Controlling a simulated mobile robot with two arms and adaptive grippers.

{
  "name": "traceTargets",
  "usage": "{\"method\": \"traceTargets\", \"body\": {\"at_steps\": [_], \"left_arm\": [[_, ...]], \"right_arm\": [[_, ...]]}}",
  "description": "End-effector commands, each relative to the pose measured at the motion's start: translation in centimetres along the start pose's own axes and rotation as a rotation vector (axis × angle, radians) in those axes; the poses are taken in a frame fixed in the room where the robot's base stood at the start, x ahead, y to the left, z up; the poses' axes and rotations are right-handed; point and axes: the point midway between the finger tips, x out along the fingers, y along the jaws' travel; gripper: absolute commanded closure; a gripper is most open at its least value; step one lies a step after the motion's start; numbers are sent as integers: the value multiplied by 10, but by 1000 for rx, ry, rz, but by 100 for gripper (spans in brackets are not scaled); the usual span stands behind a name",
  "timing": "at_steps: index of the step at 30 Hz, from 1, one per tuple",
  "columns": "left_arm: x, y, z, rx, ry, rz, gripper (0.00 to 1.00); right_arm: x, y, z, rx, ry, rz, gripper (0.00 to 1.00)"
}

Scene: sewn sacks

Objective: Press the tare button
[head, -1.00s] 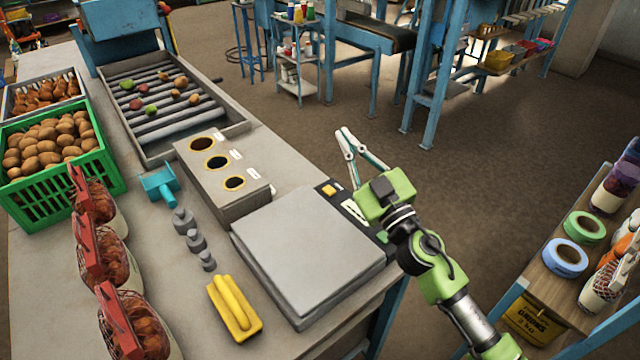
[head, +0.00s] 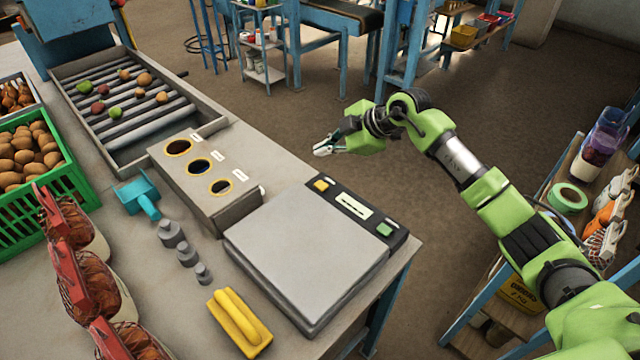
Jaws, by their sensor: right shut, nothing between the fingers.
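A flat grey scale (head: 305,262) sits at the table's right edge. Its dark control strip at the back carries a yellow button (head: 321,185), a pale label or display (head: 353,205) and a green button (head: 384,229). I cannot read which one is marked tare. My right gripper (head: 318,152) is shut and empty. In the picture it lies above the yellow button, beyond the scale's far edge and apart from it. My left gripper is not in view.
A grey box with three round holes (head: 240,205) stands left of the scale. Weights (head: 187,254), a yellow handled block (head: 240,320) and a teal scoop (head: 138,193) lie nearby. A shelf (head: 545,215) with rolls and jars stands at right.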

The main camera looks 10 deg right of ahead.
Motion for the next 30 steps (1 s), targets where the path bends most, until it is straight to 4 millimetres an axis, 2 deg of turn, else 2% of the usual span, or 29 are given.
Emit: {"method": "traceTargets", "body": {"at_steps": [8, 21, 30], "left_arm": [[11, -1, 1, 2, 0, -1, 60], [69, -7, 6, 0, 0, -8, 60], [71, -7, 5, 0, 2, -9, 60]], "right_arm": [[8, -6, 5, 0, 3, 0, 100], [50, -36, 35, 0, 4, 0, 100], [62, -45, 43, -1, 4, 0, 100]]}}
